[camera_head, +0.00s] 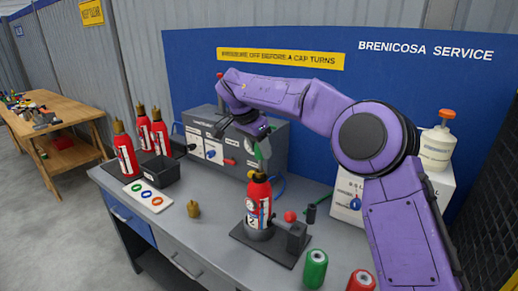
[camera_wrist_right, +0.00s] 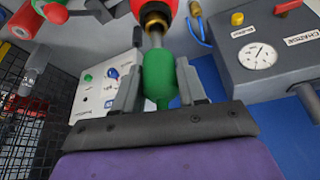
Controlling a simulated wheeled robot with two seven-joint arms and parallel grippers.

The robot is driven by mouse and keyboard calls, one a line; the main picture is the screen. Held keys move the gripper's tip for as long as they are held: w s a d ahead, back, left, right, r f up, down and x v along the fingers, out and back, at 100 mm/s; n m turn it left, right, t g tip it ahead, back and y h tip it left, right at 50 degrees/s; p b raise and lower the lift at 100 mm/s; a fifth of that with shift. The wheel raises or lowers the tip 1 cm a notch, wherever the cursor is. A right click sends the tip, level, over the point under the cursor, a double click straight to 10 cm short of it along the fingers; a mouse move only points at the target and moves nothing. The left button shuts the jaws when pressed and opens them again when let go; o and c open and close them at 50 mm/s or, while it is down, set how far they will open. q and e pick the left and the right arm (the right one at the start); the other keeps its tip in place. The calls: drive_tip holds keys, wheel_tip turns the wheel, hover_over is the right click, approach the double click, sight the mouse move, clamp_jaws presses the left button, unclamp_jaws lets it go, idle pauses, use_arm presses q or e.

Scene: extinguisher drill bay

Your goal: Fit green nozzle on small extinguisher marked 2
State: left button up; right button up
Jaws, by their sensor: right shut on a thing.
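The small red extinguisher marked 2 (camera_head: 252,217) stands upright in a dark clamp fixture (camera_head: 291,239) on the bench. My right gripper (camera_head: 260,139) is above it, shut on the green nozzle (camera_head: 263,150). In the right wrist view the green nozzle (camera_wrist_right: 158,76) sits between the two grey fingers of my gripper (camera_wrist_right: 159,84). Its pale stem points at the brass neck (camera_wrist_right: 155,21) of the red extinguisher (camera_wrist_right: 148,7). The stem end is close to or at the neck; I cannot tell whether it touches. My left gripper is not in view.
Several red extinguishers (camera_head: 125,155) stand at the bench's left, beside a black bin (camera_head: 160,169) and a white ring tray (camera_head: 149,196). A brass fitting (camera_head: 193,210) lies in front. A grey gauge cabinet (camera_head: 226,151) stands behind. A green cylinder (camera_head: 315,269) is near the front right.

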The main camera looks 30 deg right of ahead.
sight(259, 160)
drive_tip(key=shift+w+f+b, duration=0.1)
drive_tip(key=shift+f+b, duration=0.35)
drive_tip(key=shift+f, duration=0.2)
drive_tip(key=shift+f+b, duration=0.55)
drive_tip(key=shift+b, duration=0.2)
drive_tip(key=shift+f+b, duration=0.3)
drive_tip(key=shift+f, duration=0.7)
drive_tip(key=o, duration=1.2)
drive_tip(key=p+v, duration=0.2)
drive_tip(key=v, duration=0.8)
drive_tip(key=shift+r, duration=0.25)
